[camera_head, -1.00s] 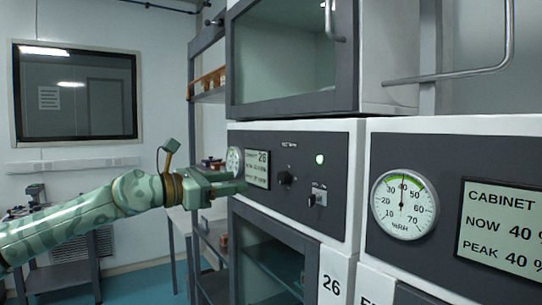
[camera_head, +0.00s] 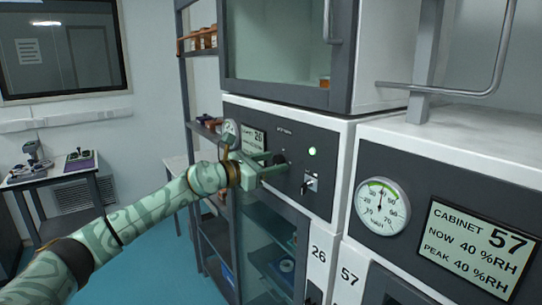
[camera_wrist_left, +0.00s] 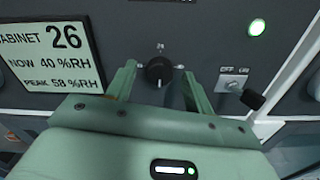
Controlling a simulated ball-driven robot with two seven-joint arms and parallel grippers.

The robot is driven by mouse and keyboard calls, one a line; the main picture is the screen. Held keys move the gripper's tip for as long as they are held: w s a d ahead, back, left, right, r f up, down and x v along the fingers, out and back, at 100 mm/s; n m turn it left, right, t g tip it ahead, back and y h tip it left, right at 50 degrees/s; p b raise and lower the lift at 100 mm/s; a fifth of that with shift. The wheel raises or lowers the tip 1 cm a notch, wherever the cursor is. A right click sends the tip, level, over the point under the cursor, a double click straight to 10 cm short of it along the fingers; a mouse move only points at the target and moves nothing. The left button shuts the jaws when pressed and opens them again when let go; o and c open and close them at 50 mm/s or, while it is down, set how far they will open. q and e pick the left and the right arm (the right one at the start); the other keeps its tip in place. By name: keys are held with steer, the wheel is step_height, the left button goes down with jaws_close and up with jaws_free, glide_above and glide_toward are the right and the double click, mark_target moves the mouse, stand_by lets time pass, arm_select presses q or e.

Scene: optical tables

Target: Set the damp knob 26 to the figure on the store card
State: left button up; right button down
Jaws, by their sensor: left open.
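The black damp knob of cabinet 26 (camera_wrist_left: 158,71) is on the dark panel, its pale pointer mark facing up. It also shows in the head view (camera_head: 280,159). My left gripper (camera_wrist_left: 157,78) is open, with one green finger on each side of the knob; I cannot tell whether they touch it. In the head view my left gripper (camera_head: 277,164) reaches the panel from the left. The display of cabinet 26 (camera_wrist_left: 50,55) reads NOW 40 %RH, PEAK 58 %RH. I see no readable store card. My right gripper is not in view.
An OFF/ON switch (camera_wrist_left: 240,90) and a lit green lamp (camera_wrist_left: 257,27) sit right of the knob. Cabinet 57 (camera_head: 480,247) adjoins at right, with a round dial (camera_head: 382,206). A glass door (camera_head: 270,235) lies below. A shelf rack (camera_head: 190,100) stands left.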

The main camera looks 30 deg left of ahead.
arm_select(q)
steer(key=shift+w, duration=0.2)
steer(key=shift+c, duration=0.3)
steer(key=c, duration=0.9)
